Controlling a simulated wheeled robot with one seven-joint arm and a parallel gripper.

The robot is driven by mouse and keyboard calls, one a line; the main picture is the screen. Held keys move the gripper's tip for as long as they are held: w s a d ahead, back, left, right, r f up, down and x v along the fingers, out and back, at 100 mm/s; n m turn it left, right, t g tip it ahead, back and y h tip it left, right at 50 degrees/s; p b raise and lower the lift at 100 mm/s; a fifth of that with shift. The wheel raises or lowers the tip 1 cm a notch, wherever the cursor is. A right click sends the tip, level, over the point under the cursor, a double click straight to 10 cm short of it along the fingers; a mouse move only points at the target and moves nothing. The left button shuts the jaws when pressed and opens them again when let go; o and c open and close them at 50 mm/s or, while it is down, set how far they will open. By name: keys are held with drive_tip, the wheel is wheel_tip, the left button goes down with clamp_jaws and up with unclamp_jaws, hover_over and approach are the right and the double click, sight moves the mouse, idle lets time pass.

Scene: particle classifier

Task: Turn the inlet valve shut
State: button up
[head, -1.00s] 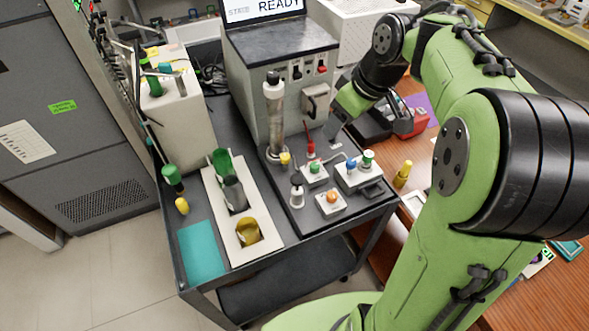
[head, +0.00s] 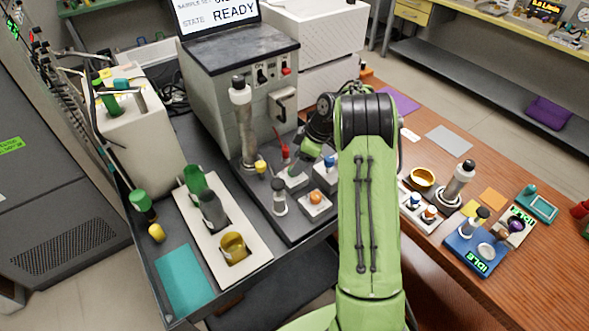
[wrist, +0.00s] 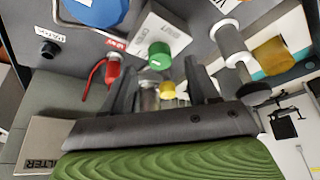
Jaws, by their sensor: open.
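A small white box with a green knob (head: 293,171) stands on the dark tray of the cart. In the wrist view this green knob (wrist: 160,55) shows just beyond and between my fingertips. In the head view my gripper (head: 300,158) is low over the tray, close to the green knob, partly hidden by my wrist.
A red-capped part (wrist: 113,68) and a large blue knob (wrist: 95,8) lie near my fingers. A box with an orange knob (head: 315,198), a white-topped column (head: 243,120) and a yellow cap (head: 261,167) are close. The grey instrument (head: 235,85) stands behind.

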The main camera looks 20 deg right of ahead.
drive_tip(key=x, duration=0.3)
drive_tip(key=shift+f, duration=0.25)
drive_tip(key=c, duration=1)
drive_tip(key=shift+c, duration=0.2)
